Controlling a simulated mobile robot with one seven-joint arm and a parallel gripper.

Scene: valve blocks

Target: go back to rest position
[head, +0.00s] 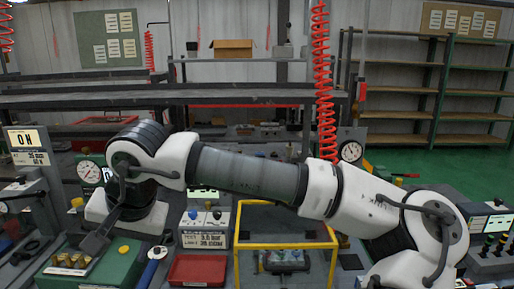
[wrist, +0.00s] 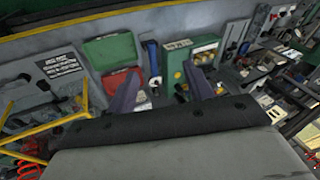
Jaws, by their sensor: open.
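My arm stretches across the middle of the head view from lower right to left. My gripper (head: 98,238) hangs at the left end of it, over the bench beside a green block with brass fittings (head: 118,265). In the wrist view my gripper (wrist: 162,88) shows two separated fingers, with nothing held between them. The bench with its fixtures lies beyond the fingertips.
A red tray (head: 198,270), a blue-handled tool (head: 154,256) and a control box (head: 205,226) stand near my gripper. A yellow frame (head: 285,245) rises below my forearm. A red coiled hose (head: 322,85) hangs behind the arm. Green floor (head: 400,160) is open at the right.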

